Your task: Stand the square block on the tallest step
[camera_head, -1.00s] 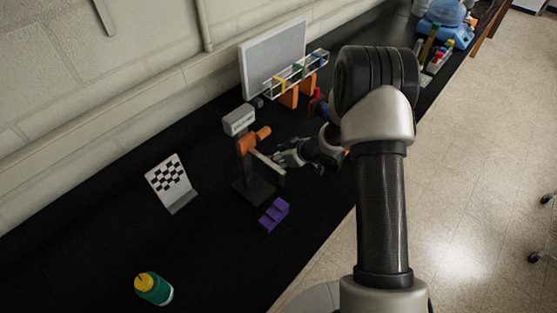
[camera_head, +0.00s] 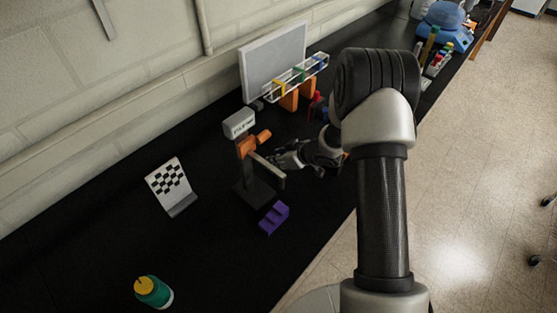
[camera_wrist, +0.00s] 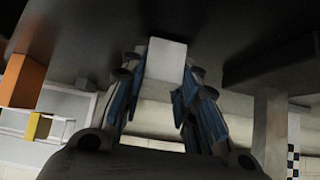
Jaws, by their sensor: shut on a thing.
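My gripper (camera_wrist: 160,95) is shut on a pale grey square block (camera_wrist: 166,60), which sits between its blue-padded fingers in the wrist view. In the head view my gripper (camera_head: 280,158) is over the black bench, just right of the grey-and-orange stand. The held block cannot be made out clearly there.
The stand (camera_head: 243,150) has a protruding grey bar close to my gripper. A tube rack with orange legs (camera_head: 289,98) is behind.

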